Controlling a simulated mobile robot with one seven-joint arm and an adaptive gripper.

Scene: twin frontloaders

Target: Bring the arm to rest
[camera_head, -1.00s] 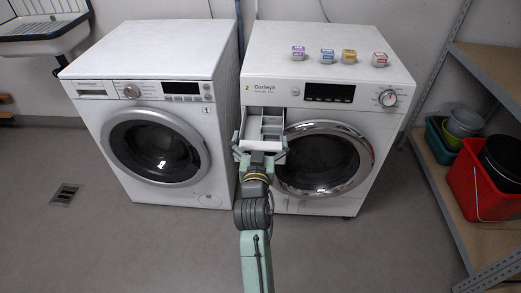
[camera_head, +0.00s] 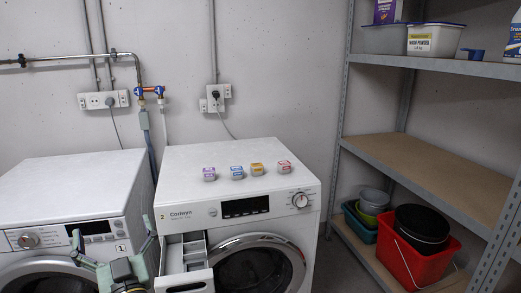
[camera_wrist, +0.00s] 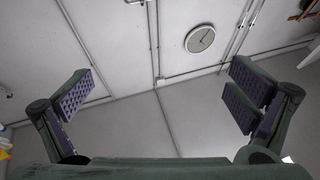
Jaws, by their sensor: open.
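My gripper (camera_head: 112,238) shows at the lower left of the head view, in front of the gap between the two washing machines. It is raised, wide open and empty. In the wrist view my gripper (camera_wrist: 160,75) has its two padded fingers far apart with nothing between them. The detergent drawer (camera_head: 187,258) of the right machine (camera_head: 185,158) is pulled out, just right of my gripper and apart from it. The left machine (camera_head: 60,185) is partly behind my gripper.
Several small labelled pods (camera_head: 237,172) stand on the right machine's top. A shelf rack (camera_head: 430,170) at the right holds a red bucket (camera_head: 415,262) and boxes.

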